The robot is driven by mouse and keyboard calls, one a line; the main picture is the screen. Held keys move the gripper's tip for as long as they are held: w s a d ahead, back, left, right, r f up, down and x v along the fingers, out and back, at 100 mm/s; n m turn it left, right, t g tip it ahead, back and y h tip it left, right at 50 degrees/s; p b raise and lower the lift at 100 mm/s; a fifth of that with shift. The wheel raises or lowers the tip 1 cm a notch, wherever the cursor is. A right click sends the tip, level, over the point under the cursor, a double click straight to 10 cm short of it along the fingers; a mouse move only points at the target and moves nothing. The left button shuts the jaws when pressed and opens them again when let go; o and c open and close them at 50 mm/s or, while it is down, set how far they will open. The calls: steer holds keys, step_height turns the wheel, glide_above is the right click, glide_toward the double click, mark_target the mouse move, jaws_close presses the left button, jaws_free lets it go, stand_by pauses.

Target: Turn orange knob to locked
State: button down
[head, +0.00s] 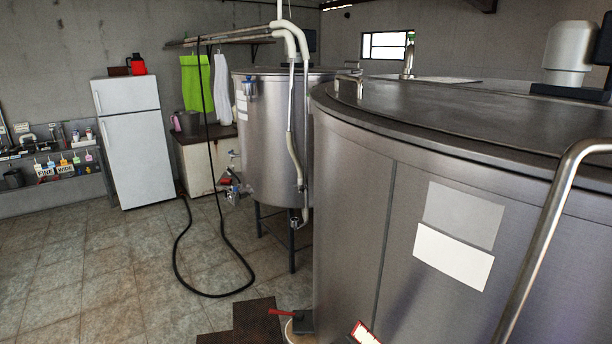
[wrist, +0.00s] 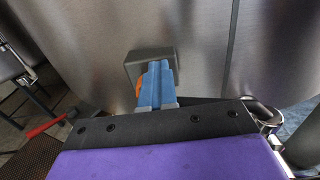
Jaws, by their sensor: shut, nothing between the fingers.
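In the wrist view, a bit of the orange knob (wrist: 139,88) shows at the left edge of my fingers. It sits in front of a dark grey box (wrist: 150,56) on the steel tank's side. Most of the knob is hidden behind my gripper (wrist: 158,68), whose blue fingers are shut together and point at the box. I cannot tell whether the fingertips touch the knob, nor which way the knob is turned. In the head view, neither the knob nor my gripper can be made out.
The large steel tank (head: 350,190) fills the right of the head view. A red handle (wrist: 44,127) lies left of my gripper in the wrist view. A second tank (head: 265,150) on legs stands behind. A black hose (head: 215,295) lies on the tiles. The floor at left is open.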

steer(key=shift+r, duration=0.15)
steer(key=shift+a, duration=0.15)
steer(key=shift+p+v, duration=0.6)
steer(key=shift+v, duration=2.25)
steer(key=shift+w+d+b, duration=0.5)
steer(key=shift+w+b, duration=0.15)
steer(key=shift+w, duration=0.25)
steer(key=shift+w+d+b, duration=0.55)
steer(key=shift+w+b, duration=0.05)
steer(key=shift+w, duration=0.3)
steer(key=shift+w+d+b, duration=0.5)
steer(key=shift+w+b, duration=0.15)
steer(key=shift+w, duration=0.3)
